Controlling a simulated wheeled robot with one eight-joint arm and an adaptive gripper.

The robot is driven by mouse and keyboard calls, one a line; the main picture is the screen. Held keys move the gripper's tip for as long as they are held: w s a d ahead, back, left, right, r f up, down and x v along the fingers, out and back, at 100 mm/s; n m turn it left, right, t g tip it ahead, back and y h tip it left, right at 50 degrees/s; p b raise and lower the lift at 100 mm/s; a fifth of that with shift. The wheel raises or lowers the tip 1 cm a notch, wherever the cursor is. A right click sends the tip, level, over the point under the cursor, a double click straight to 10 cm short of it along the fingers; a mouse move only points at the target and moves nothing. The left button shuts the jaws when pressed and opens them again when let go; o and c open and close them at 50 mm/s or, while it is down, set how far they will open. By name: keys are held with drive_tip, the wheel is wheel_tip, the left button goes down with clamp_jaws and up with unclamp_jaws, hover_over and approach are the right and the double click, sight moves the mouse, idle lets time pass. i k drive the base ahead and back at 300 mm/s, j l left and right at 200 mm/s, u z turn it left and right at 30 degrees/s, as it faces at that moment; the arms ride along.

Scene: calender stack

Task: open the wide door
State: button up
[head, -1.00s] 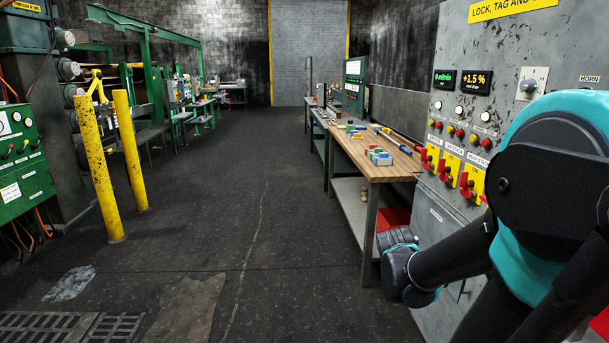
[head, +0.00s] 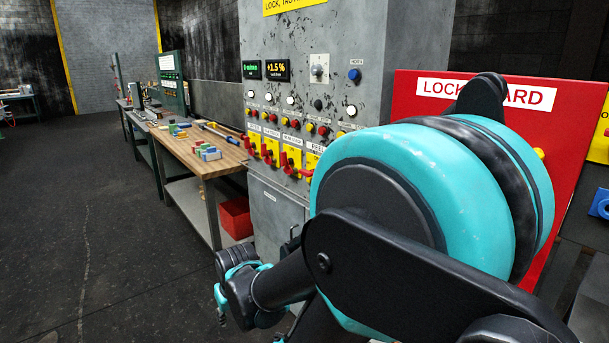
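A grey control cabinet (head: 350,60) stands at the centre. Its lower front (head: 272,212) shows a narrow strip of panel with a small label, and a dark handle-like part (head: 290,243) at its edge. My arm hides most of that lower front, so I cannot tell how wide its door is or whether it is shut. A tall grey panel with yellow edges (head: 98,45) in the far back wall may be a door; it looks closed. The end of my arm, with my gripper (head: 222,303), is low and left of the cabinet front; its fingers are not clear.
A wooden-topped workbench (head: 225,160) with coloured blocks and tools stands left of the cabinet, a red bin (head: 236,218) beneath it. A red lockout board (head: 425,90) stands at right. The dark floor (head: 60,220) at left is clear.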

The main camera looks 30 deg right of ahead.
sight(270, 217)
drive_tip(key=i+z, duration=0.1)
drive_tip(key=z, duration=0.25)
drive_tip(key=i+j+z, duration=0.1)
drive_tip(key=z, duration=0.25)
drive_tip(key=i+j+z, duration=0.1)
drive_tip(key=z, duration=0.25)
drive_tip(key=i, duration=0.05)
